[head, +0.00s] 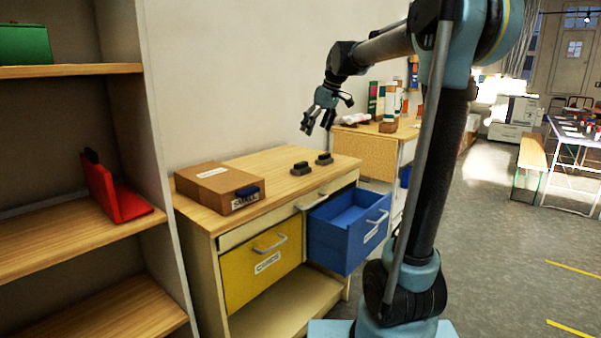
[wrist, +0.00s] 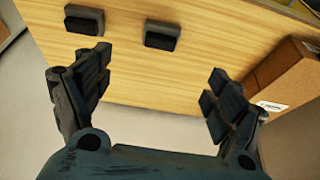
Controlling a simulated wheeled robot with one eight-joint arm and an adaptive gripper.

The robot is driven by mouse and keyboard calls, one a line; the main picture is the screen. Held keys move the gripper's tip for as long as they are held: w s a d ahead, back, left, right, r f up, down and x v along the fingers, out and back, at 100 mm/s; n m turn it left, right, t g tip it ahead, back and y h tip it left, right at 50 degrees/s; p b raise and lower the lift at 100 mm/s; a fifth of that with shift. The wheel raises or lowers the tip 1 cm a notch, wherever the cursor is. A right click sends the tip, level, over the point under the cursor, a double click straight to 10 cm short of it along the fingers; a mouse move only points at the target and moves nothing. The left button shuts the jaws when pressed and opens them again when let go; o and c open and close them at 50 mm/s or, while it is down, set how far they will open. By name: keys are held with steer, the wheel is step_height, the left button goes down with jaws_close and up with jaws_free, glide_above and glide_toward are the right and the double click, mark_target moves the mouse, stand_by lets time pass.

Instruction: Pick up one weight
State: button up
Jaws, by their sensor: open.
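Two dark weights lie on the wooden cabinet top (head: 265,165), apart from each other: one nearer the middle (head: 301,168) and one farther right (head: 324,159). In the wrist view they show at the upper left, one weight (wrist: 84,19) near the corner and the other weight (wrist: 162,35) to its right. My gripper (head: 318,122) hangs above the cabinet top, a little above and behind the weights in the head view. In the wrist view my gripper (wrist: 160,95) has its fingers spread wide, with nothing between them. Both weights lie beyond the fingertips.
A brown box (head: 205,178) with a "SMALL" label stands at the cabinet's left. A blue drawer (head: 345,238) is pulled open; a yellow drawer (head: 263,270) is closed. A shelf with a red object (head: 117,200) stands left. A second table (head: 375,150) stands behind.

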mark_target(301, 163)
steer(key=x, duration=1.1)
steer(key=a+x, duration=0.1)
steer(key=x, duration=0.5)
steer(key=shift+w, duration=0.3)
steer(key=shift+c, duration=0.2)
steer(key=c, duration=1.6)
steer(key=shift+o, duration=0.2)
steer(key=shift+r, duration=0.15)
